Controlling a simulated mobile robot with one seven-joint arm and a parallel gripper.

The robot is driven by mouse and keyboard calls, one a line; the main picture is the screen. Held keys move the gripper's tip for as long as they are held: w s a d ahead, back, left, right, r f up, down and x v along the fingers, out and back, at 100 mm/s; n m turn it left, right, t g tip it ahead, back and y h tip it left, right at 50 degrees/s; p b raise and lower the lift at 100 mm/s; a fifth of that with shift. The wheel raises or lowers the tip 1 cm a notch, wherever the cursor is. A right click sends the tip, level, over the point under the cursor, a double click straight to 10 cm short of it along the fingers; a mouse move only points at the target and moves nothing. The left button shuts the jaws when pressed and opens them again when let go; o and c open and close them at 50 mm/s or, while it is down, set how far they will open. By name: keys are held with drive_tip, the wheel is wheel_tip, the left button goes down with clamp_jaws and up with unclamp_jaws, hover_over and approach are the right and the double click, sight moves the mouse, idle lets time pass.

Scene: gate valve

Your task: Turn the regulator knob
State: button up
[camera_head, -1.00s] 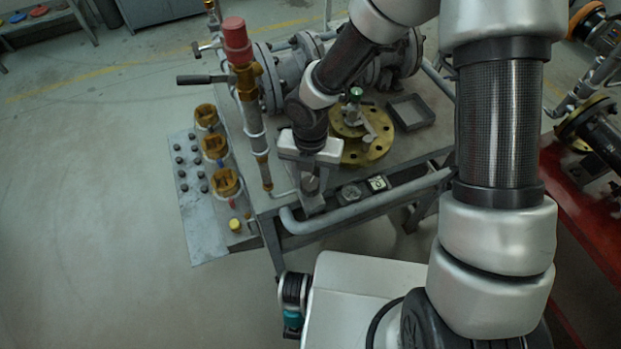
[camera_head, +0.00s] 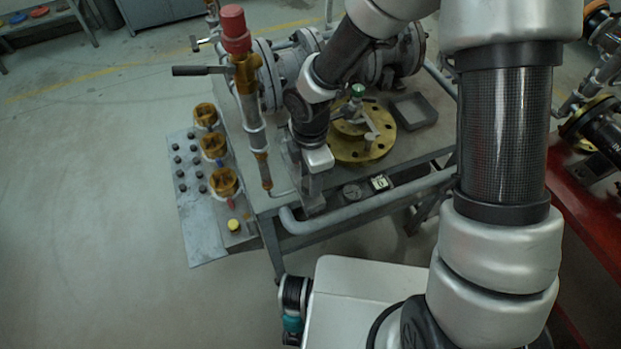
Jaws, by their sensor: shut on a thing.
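My gripper (camera_head: 314,172) is at the front edge of the grey steel table, left of the brass flange. It points down at a small grey upright fitting (camera_head: 313,196) on that edge. The white gripper body (camera_head: 318,158) is seen from its narrow side. The jaws are shut on the regulator knob at the top of the fitting. My gripper hides the knob, so its angle cannot be read.
A red-capped brass valve (camera_head: 234,30) with a black lever stands left of my arm. A brass flange (camera_head: 352,150) and grey tray (camera_head: 413,110) lie to the right. A grey pipe (camera_head: 365,205) runs along the front. Three brass fittings (camera_head: 214,147) stand at the left.

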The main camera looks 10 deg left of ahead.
drive_tip(key=m+b, duration=0.1)
drive_tip(key=m, duration=0.2)
drive_tip(key=shift+w+m, duration=0.15)
drive_tip(key=shift+m, duration=0.25)
drive_tip(key=shift+m+b, duration=0.7)
drive_tip(key=shift+m, duration=0.9)
drive_tip(key=shift+r, duration=0.1)
drive_tip(key=o, duration=1.1)
drive_tip(key=shift+c, duration=0.2)
wheel_tip(320, 180, up, 17)
drive_tip(key=p, duration=0.2)
drive_tip(key=shift+r+p, duration=0.2)
drive_tip(key=shift+p, duration=0.2)
